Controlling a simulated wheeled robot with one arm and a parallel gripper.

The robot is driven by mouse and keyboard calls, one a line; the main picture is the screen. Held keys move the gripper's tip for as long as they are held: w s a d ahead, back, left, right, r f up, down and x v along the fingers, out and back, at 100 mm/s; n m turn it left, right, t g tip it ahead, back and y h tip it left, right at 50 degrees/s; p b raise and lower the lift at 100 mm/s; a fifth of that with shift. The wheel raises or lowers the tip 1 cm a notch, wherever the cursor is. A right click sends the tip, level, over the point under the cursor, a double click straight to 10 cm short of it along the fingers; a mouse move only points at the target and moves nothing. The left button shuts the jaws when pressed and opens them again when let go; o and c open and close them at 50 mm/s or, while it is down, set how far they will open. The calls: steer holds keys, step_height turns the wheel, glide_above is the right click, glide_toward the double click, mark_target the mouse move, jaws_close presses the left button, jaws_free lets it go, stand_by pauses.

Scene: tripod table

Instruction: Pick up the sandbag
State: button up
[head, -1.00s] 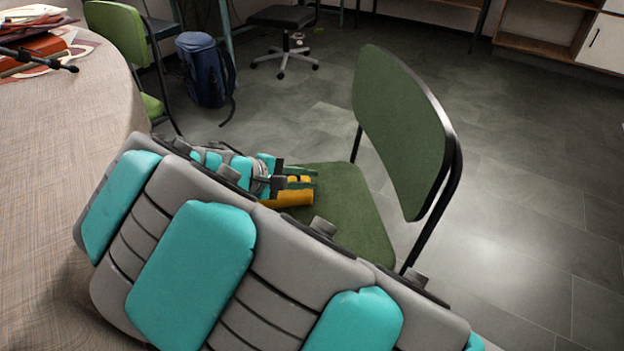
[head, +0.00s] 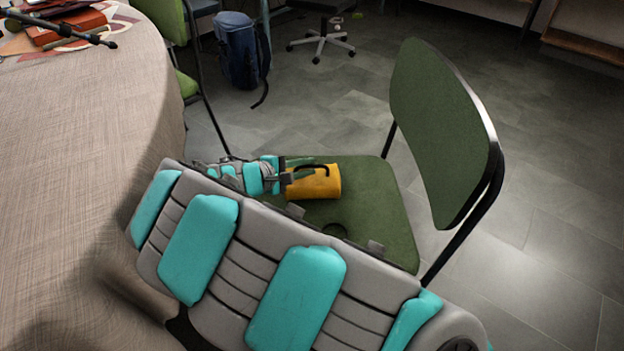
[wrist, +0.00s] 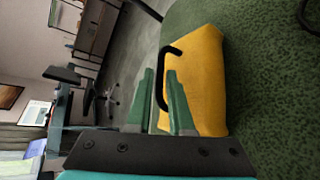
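The sandbag is a yellow bag (head: 316,183) with a black loop handle, on the green chair seat (head: 372,200). In the wrist view the sandbag (wrist: 205,80) shows large against the seat, its handle on the side facing my gripper. My gripper (head: 290,170) is at the bag's left side in the head view. No clear gap shows between bag and seat. My arm hides the near left part of the seat.
The chair's backrest (head: 443,130) rises right of the bag. A round cloth-covered table (head: 70,180) stands on the left, with a red item (head: 75,25) and a black tripod-like part on top. A blue backpack (head: 240,50) is on the floor behind. Floor on the right is clear.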

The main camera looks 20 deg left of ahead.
steer(key=shift+w+d+f, duration=0.2)
steer(key=shift+w+d, duration=0.1)
steer(key=shift+w, duration=0.15)
jaws_close()
stand_by(1.1)
